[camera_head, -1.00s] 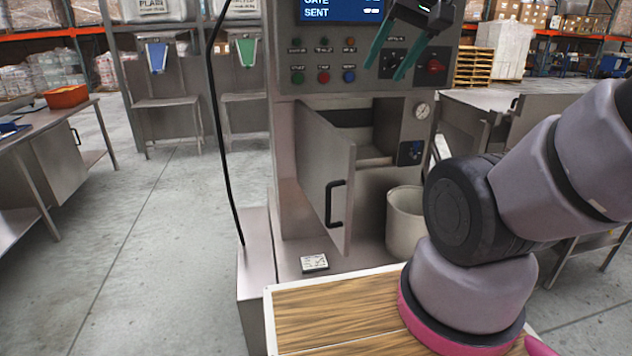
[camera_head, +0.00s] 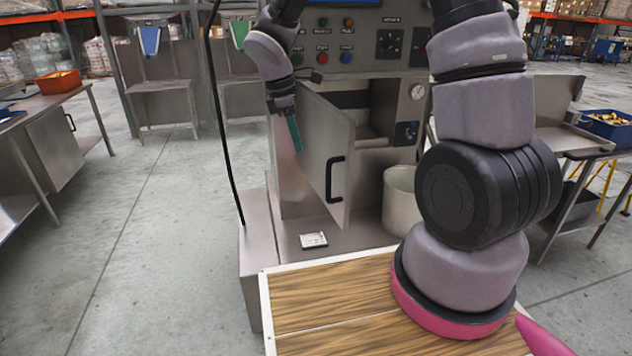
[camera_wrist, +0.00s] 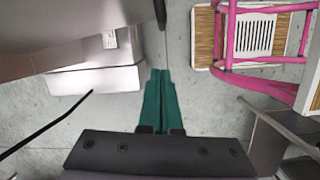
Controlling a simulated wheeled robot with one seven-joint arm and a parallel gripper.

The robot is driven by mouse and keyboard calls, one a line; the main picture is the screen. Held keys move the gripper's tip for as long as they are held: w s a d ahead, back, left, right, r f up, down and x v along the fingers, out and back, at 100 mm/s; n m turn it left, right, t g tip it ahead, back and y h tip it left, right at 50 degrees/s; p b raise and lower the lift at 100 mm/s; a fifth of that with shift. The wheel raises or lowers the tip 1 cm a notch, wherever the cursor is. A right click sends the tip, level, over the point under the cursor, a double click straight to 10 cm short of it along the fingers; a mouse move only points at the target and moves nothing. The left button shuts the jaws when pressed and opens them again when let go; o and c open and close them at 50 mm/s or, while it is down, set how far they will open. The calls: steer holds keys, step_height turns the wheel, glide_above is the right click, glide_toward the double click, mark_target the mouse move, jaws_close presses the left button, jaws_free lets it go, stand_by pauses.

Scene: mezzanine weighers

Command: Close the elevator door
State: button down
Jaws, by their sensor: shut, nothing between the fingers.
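The elevator door (camera_head: 325,160) is a grey metal panel with a black bar handle (camera_head: 335,179). It stands open, swung out to the left from the compartment (camera_head: 372,125) in the grey machine. My gripper (camera_head: 296,148) has green fingers and points down at the outer left side of the door, near its hinge side. Whether it touches the door I cannot tell. In the wrist view the two green fingers (camera_wrist: 160,76) lie together, shut and empty, with a grey panel at the upper left.
A beige bucket (camera_head: 400,205) stands on the machine's base right of the door. A small white card-like item (camera_head: 313,240) lies on the base in front. A black cable (camera_head: 222,130) hangs at the left. Open floor (camera_head: 170,240) lies to the left.

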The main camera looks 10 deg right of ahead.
steer(key=d+f+n, duration=0.1)
steer(key=d+f, duration=0.4)
steer(key=f, duration=0.6)
steer(key=shift+s+f, duration=0.2)
steer(key=shift+f, duration=0.15)
steer(key=shift+d, duration=0.15)
